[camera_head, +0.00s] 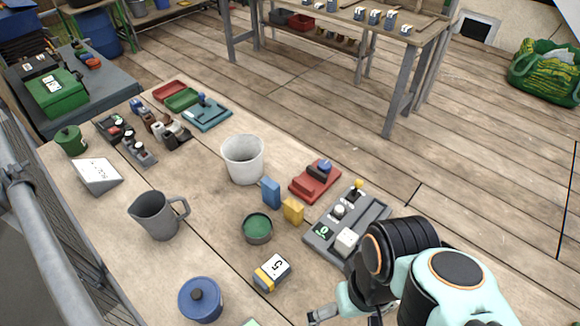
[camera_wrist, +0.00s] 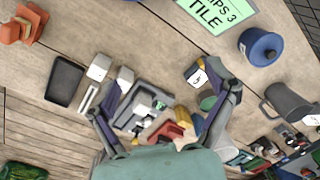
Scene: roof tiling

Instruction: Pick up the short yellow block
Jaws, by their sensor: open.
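The short yellow block (camera_head: 293,210) stands on the wooden table in the head view, touching or very close to the taller blue block (camera_head: 271,193).
A green round dish (camera_head: 257,228), a grey-yellow block marked 5 (camera_head: 272,272), a red tool (camera_head: 315,181) and a grey tray with parts (camera_head: 323,238) surround the yellow block. A white bucket (camera_head: 243,159), grey jug (camera_head: 160,216) and blue pot (camera_head: 200,300) stand farther left.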

